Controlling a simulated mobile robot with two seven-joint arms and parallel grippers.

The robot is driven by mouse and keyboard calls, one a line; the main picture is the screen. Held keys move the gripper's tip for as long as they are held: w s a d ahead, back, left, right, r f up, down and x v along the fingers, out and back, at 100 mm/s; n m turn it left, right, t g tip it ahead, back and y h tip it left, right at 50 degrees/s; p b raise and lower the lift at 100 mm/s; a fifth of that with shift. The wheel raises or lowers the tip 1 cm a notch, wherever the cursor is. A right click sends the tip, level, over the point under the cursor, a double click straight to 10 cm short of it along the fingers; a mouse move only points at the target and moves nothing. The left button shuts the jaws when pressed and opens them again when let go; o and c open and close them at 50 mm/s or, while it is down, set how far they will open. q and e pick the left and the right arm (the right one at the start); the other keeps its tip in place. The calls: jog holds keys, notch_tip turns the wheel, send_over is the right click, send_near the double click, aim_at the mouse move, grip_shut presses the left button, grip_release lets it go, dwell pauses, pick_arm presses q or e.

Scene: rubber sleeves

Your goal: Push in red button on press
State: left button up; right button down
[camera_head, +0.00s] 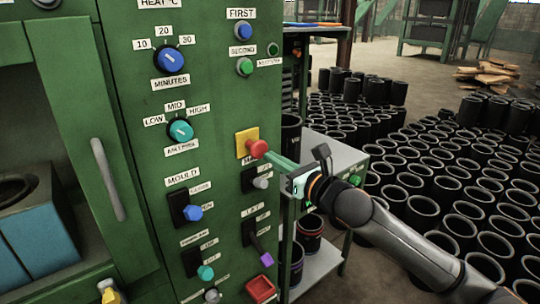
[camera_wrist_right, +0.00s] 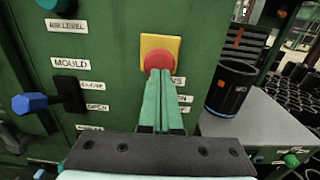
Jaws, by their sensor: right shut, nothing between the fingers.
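The red button (camera_head: 258,148) sits on a yellow square plate (camera_head: 241,141) on the green press panel (camera_head: 216,110). In the right wrist view the red button (camera_wrist_right: 161,61) is straight ahead of the fingertips, on its yellow plate (camera_wrist_right: 150,44). My right gripper (camera_head: 270,155) is shut and empty, its green fingers pointing at the button. In the right wrist view the fingertips (camera_wrist_right: 160,76) overlap the lower part of the button; they are at it or touching it, I cannot tell which. My left gripper is not in view.
Knobs and switches surround the button, including a grey-knobbed switch (camera_head: 261,182) just below and a purple-tipped lever (camera_head: 266,258). A grey shelf table (camera_head: 335,152) with black sleeves stands right of the press. Many black sleeves (camera_head: 440,190) cover the floor.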

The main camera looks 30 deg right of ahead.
jog(key=shift+w, duration=0.7)
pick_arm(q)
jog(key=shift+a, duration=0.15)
pick_arm(e)
jog(key=shift+w, duration=0.25)
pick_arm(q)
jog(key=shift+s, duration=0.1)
